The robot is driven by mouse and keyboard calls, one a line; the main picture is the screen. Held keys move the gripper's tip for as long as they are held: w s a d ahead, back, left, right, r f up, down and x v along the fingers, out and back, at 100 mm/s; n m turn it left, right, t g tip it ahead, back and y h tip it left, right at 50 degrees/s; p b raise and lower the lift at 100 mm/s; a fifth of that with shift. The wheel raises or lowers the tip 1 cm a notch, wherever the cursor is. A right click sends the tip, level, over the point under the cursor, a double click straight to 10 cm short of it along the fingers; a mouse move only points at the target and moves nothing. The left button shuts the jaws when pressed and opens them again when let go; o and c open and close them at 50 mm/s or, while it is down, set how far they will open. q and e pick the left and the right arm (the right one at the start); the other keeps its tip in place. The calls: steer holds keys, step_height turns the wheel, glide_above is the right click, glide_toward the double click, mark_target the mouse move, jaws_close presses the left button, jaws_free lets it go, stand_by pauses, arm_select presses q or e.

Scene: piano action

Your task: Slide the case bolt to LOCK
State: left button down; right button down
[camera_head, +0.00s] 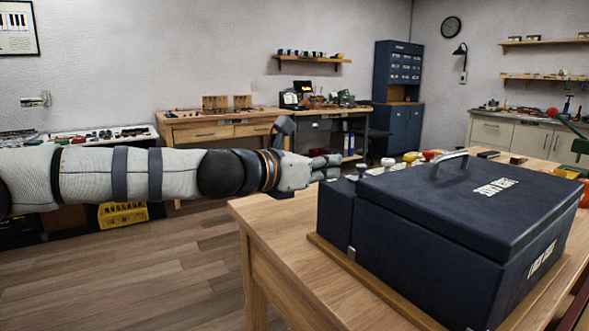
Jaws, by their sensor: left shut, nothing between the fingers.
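A large dark blue case (430,215) with a closed lid, a metal handle (450,162) and pale lettering stands on a wooden table (285,255). A narrower dark blue section (334,215) adjoins its left side. A small knob (362,171) shows at the back left edge of the case; I cannot tell whether it belongs to the bolt. No LOCK marking can be read. My left gripper (330,168) is shut and empty, reaching in from the left at the back left corner of the case, close to the knob. Contact cannot be told. My right gripper is out of view.
Small red, yellow and white items (425,156) lie on the table behind the case. A green lamp (572,125) stands at the far right. The table's front left corner is bare. Workbenches (225,126) and a blue cabinet (398,85) stand along the back wall.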

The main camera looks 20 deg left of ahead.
arm_select(q)
steer(key=v, duration=0.5)
steer(key=shift+s+a+f+p, duration=0.2)
steer(key=shift+s+f+p, duration=0.05)
steer(key=shift+s+p, duration=0.1)
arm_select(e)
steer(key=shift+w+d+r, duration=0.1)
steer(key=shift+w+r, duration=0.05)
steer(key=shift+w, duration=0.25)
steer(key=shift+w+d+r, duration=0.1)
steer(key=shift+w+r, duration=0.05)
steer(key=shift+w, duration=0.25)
